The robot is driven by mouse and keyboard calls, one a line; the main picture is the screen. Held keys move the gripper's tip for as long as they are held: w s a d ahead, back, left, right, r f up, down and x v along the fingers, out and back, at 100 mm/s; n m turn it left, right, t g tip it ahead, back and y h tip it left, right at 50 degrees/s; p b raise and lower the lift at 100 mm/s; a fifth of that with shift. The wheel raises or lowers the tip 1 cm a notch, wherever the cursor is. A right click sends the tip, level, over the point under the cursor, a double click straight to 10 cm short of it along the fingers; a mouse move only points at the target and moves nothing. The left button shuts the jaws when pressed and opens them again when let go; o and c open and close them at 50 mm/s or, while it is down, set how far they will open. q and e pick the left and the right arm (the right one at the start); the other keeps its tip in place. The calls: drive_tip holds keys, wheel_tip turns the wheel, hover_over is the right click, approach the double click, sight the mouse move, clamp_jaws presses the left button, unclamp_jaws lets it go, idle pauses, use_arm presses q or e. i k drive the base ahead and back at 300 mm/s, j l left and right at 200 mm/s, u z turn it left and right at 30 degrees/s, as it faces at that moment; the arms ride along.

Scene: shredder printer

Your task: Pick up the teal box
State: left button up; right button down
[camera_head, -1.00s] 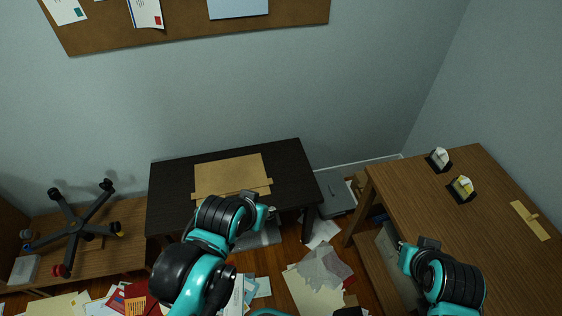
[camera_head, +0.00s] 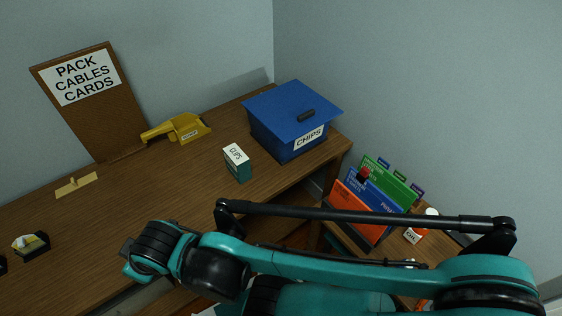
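A small teal box (camera_head: 238,166) with a white top labelled "CLIPS" stands upright on the wooden desk, left of and in front of the blue CHIPS bin. My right arm comes in from the right and stretches across the lower part of the head view. Its end, with the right gripper (camera_head: 128,257), is at the lower left over the desk, apart from the teal box. The gripper's fingers are too hidden to show whether they are open or shut. My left gripper is not in view.
The lidded blue CHIPS bin (camera_head: 292,120) stands behind the box at the right. A yellow tool (camera_head: 180,128) and a brown board (camera_head: 95,110) with a sign stand at the back left. Coloured folders (camera_head: 375,200) are at the right. The desk (camera_head: 170,185) around the box is clear.

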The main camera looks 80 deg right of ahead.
sight(238, 164)
drive_tip(key=z, duration=2.1)
drive_tip(key=i+z, duration=0.25)
drive_tip(key=z, duration=0.15)
drive_tip(key=i+z, duration=0.2)
drive_tip(key=z, duration=0.2)
drive_tip(key=i+z, duration=0.25)
drive_tip(key=z, duration=0.2)
